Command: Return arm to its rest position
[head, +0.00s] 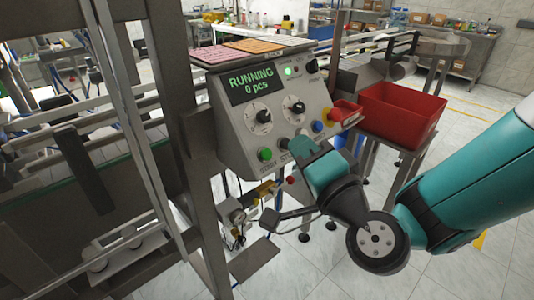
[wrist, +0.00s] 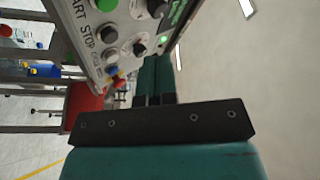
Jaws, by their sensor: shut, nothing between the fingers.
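My gripper (head: 306,152) is in front of the grey control panel (head: 232,130) in the head view, at the end of my teal arm, which comes in from the right. In the wrist view its two teal fingers (wrist: 156,72) lie together with nothing between them. The fingertips overlap the panel's lower edge in the head view; I cannot tell whether they touch it. The panel display (head: 251,83) reads RUNNING, 0 pcs, and a green lamp (head: 288,71) is lit. The gripper hides part of the button row.
A red bin (head: 385,125) stands on a stand right of the panel, close to my arm. A red emergency button (head: 343,112) sticks out at the panel's right. Metal frame posts (head: 180,110) stand at the left. The tiled floor at the lower right is open.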

